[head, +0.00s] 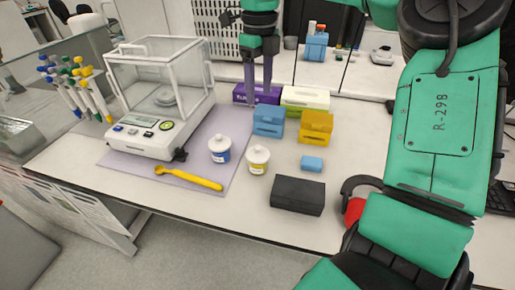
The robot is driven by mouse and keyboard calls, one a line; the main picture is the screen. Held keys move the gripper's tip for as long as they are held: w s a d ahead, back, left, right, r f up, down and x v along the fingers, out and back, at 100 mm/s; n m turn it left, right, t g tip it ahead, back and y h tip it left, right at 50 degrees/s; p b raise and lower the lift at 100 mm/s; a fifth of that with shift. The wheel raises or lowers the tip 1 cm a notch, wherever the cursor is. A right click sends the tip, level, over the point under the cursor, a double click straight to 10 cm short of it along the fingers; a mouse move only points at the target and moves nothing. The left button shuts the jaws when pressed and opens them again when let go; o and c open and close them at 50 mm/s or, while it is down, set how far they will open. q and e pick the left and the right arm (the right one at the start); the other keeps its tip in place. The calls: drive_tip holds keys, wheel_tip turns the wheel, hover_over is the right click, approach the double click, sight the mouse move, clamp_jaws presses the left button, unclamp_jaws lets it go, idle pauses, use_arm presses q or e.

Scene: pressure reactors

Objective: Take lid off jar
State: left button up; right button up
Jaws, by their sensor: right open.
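Two small white jars stand on the bench, both with white knobbed lids on. The blue-label jar (220,156) is at the edge of the lilac mat (213,185), and its lid (219,141) is in place. The yellow-label jar (257,167) stands just right of it with its lid (258,152). My right gripper (258,94) points down above and behind the jars, near the purple box. Its two fingers are apart with nothing between them. My left gripper is out of view.
A balance with a glass case (160,95) stands left, beside a pipette rack (75,85). A yellow spatula (188,178) lies in front of the jars. Blue (268,121), orange (316,127), purple (240,94) and black boxes (298,196) stand to the right and behind.

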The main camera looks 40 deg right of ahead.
hover_over(258, 146)
wheel_tip(258, 146, down, 5)
wheel_tip(258, 146, down, 12)
drive_tip(key=shift+r+p, duration=0.15)
drive_tip(key=shift+p, duration=0.8)
drive_tip(key=shift+f, duration=0.2)
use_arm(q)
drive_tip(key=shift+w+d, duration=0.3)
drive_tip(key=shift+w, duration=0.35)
use_arm(e)
clamp_jaws()
